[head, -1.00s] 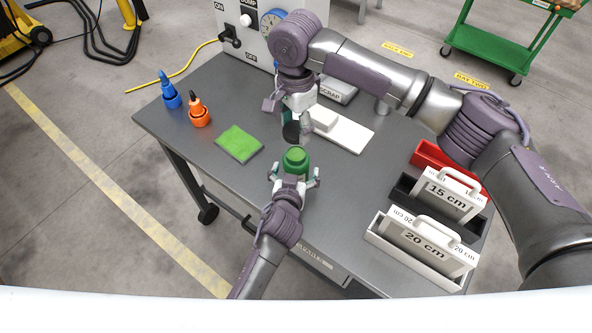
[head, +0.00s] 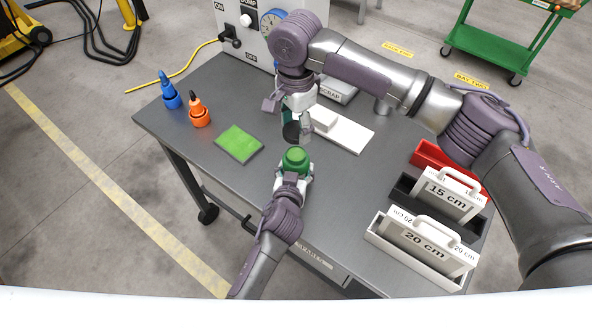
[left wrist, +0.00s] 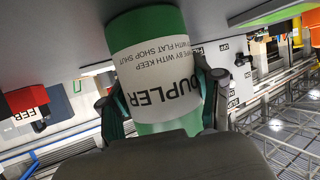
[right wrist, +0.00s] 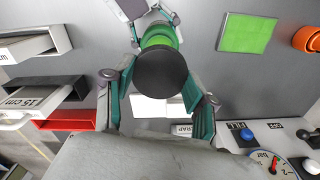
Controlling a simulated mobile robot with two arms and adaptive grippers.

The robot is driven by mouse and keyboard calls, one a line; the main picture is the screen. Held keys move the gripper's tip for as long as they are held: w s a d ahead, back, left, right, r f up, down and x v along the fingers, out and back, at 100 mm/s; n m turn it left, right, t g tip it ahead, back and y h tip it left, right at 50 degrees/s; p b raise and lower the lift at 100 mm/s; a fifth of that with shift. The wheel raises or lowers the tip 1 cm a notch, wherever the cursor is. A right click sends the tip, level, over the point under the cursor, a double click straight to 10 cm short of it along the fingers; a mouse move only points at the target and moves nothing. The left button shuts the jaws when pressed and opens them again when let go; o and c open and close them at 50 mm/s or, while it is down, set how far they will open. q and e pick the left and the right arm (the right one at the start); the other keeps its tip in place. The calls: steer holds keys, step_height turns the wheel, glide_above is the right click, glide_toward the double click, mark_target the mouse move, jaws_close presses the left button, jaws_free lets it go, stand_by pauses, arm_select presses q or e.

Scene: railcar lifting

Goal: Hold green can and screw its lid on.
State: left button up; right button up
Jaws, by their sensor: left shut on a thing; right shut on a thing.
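The green can (head: 295,158) stands near the front middle of the grey table. The left wrist view shows its white label band (left wrist: 160,70) between two green ends. My left gripper (head: 293,179) is shut around the can from the front, with a finger on each side. My right gripper (head: 299,136) hangs just behind the can. In the right wrist view it is shut on a round black lid (right wrist: 161,72). There the lid partly covers the green can (right wrist: 158,36). The lid is apart from the can in the head view.
A white block (head: 345,133) lies behind. The front left of the table is bare.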

mark_target(296, 154)
steer(key=shift+f, duration=2.5)
steer(key=shift+f, duration=0.9)
steer(key=shift+f, duration=0.6)
